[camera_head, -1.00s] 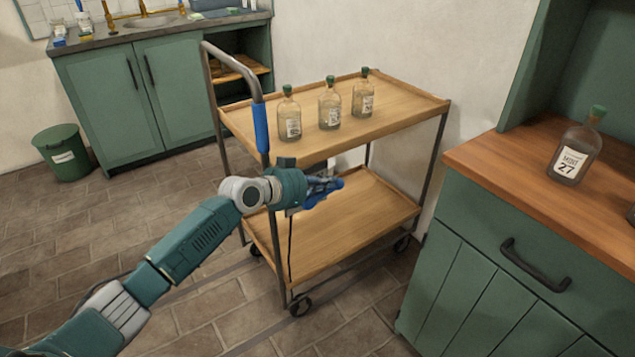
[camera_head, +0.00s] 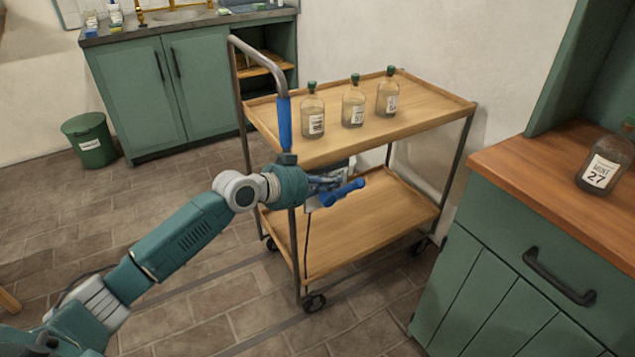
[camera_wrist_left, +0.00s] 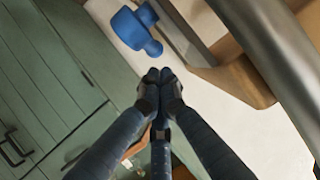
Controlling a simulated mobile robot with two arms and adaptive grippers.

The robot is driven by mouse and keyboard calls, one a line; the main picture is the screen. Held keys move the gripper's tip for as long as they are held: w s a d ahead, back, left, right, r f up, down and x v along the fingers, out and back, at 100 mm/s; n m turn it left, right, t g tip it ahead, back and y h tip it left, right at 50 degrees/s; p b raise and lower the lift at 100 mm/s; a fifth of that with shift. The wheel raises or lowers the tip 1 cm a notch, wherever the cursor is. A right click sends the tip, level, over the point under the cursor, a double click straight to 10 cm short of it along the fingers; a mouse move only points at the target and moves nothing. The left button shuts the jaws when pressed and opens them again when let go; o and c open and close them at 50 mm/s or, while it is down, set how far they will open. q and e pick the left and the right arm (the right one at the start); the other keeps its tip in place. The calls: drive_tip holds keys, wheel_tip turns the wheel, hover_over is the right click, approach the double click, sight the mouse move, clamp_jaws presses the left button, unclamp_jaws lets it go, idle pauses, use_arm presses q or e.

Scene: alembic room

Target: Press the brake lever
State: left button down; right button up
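The brake lever (camera_head: 343,192) is a blue piece with a rounded knob, below the cart's top shelf near its handle-side post. It also shows near the top of the left wrist view (camera_wrist_left: 134,28). My left gripper (camera_head: 327,183) is right beside the lever in the head view, partly overlapping it. In the left wrist view its fingertips (camera_wrist_left: 159,75) are together with nothing between them, a small gap short of the lever's knob. Part of the lever's mounting is hidden behind my gripper. My right gripper is not in view.
The wooden cart (camera_head: 437,97) carries several bottles on its top shelf and has a blue-gripped handle (camera_head: 285,123) near my wrist. A green cabinet (camera_head: 500,265) with a bottle (camera_head: 604,165) stands at right. A green bin (camera_head: 90,140) stands at left.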

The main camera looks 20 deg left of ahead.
use_arm(q)
drive_tip(key=v, duration=0.6)
drive_tip(key=shift+w, duration=0.1)
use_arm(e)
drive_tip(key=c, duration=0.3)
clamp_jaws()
use_arm(q)
drive_tip(key=s+d+f+n+g+y, duration=0.1)
drive_tip(key=s+d+f+g, duration=0.1)
drive_tip(key=s+f, duration=0.5)
drive_tip(key=s+d+f+n+g+y, duration=0.1)
drive_tip(key=s+f, duration=0.2)
drive_tip(key=f, duration=0.8)
drive_tip(key=s+d+f+n+g+y, duration=0.1)
drive_tip(key=s+d+f+g, duration=0.1)
drive_tip(key=s+f, duration=0.6)
drive_tip(key=s+f+n+g+y, duration=0.3)
drive_tip(key=s+f+g, duration=0.1)
drive_tip(key=s+f, duration=1)
drive_tip(key=s, duration=0.4)
drive_tip(key=shift+s+f, duration=0.25)
drive_tip(key=shift+s, duration=0.05)
drive_tip(key=shift+a, duration=0.1)
